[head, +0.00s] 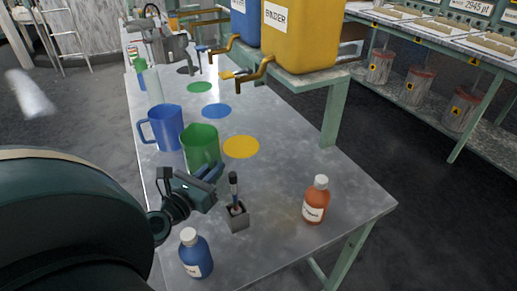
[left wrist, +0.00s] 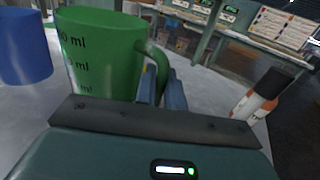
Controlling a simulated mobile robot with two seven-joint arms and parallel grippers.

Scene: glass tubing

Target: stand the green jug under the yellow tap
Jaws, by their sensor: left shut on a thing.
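The green jug (head: 201,146) is upright beside the blue jug (head: 166,128), to the left of the yellow disc (head: 241,147) on the table. My left gripper (head: 210,174) is shut on the green jug's handle. In the left wrist view, the green jug (left wrist: 100,55) shows volume marks, and its handle (left wrist: 158,68) runs down between the blue fingers (left wrist: 162,92). I cannot tell whether the jug's base touches the table. The yellow tap (head: 254,70) sticks out from the yellow binder tank (head: 300,35), above and behind the jug. My right gripper is not in view.
A blue bottle (head: 196,254), a small holder with a brush (head: 237,216) and an orange bottle (head: 316,200) stand at the near end. Blue (head: 217,111) and green (head: 199,87) discs lie farther back. The table between the yellow disc and orange bottle is clear.

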